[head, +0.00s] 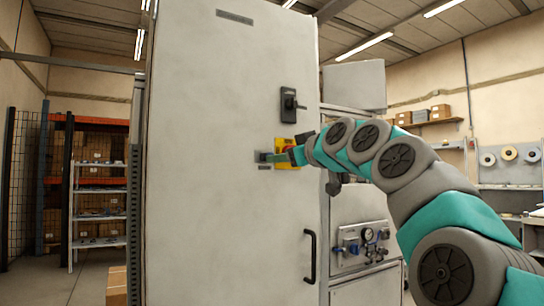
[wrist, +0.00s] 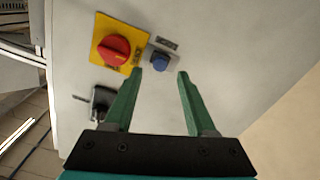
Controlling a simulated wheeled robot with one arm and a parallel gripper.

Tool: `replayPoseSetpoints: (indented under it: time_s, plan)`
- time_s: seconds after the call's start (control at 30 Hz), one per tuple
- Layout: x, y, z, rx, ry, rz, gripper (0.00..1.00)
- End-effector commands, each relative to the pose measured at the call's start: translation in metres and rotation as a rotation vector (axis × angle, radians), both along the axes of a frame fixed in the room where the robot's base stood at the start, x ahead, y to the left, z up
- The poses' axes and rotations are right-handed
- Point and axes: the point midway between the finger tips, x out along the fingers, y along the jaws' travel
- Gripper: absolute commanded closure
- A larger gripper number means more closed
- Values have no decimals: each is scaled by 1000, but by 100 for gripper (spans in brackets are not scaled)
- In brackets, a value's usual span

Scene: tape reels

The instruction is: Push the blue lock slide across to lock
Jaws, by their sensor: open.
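The blue lock slide (wrist: 160,62) is a small blue knob on a grey plate, beside the red knob, on the pale grey cabinet door. My gripper (wrist: 171,74) is open and empty, with two green fingers pointing at the door. The left fingertip is close to the slide in the wrist view, and the right fingertip is to the right of it. I cannot tell whether the finger touches it. In the head view my gripper (head: 277,157) is at the door by a small grey plate (head: 263,156); the blue part is not clear there.
A red rotary knob (wrist: 115,48) on a yellow plate (wrist: 136,24) sits close by. A black latch (head: 289,103) is above on the cabinet door (head: 215,205), and a black pull handle (head: 310,256) is lower right. A gauge panel (head: 361,246) stands to the right.

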Motion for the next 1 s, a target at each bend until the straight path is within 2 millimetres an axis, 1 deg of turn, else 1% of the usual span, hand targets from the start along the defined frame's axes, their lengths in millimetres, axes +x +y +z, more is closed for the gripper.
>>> replayPoseSetpoints:
  time_s: [0.2,0.4,0.57,0.83,1.0]
  plan:
    - [22,16,1,-1,1,2,44]
    - [37,26,2,1,1,1,44]
    - [44,30,1,1,-1,0,44]
    - [44,30,0,1,0,0,44]
    - [44,30,0,1,1,1,63]
